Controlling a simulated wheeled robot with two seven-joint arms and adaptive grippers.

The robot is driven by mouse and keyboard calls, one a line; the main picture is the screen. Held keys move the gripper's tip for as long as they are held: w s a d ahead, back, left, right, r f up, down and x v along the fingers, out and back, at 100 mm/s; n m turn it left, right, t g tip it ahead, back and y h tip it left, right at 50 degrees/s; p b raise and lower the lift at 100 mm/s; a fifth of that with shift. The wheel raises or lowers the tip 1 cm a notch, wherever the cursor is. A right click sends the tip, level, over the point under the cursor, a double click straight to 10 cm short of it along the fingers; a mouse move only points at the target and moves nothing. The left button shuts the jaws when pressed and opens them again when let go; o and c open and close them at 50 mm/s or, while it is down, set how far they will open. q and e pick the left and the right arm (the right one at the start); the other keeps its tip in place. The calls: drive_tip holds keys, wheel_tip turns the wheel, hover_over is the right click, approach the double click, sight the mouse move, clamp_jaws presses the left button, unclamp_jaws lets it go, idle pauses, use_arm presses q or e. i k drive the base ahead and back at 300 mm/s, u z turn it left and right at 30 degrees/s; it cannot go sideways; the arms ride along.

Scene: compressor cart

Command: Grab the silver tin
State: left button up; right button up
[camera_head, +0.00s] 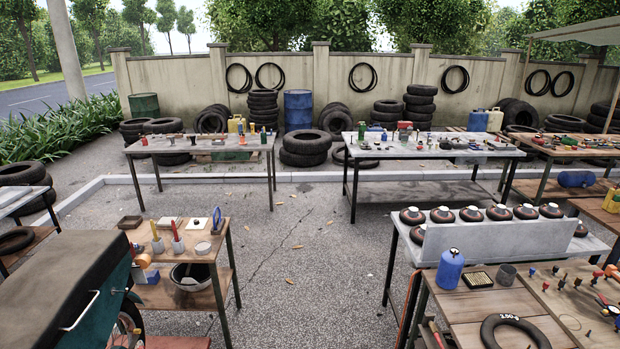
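Neither of my grippers shows in the head view. A small, low, round greyish tin (203,248) lies near the front right of the small wooden table (222,250) at the left; it looks like the silver tin, but it is too small to be sure. A taller grey cup (508,272) stands on the wooden bench (455,305) at the lower right. Nothing visible touches either one.
Grey holders with colored handles (177,243) stand beside the low tin. A dark green-sided cart (60,290) is close at the lower left. A blue jug (450,268) stands near the cup. Open gravel floor (300,270) lies between the tables.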

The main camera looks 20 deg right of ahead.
sight(506, 275)
drive_tip(key=z, duration=0.45)
drive_tip(key=i, duration=1.9)
drive_tip(key=z, duration=0.75)
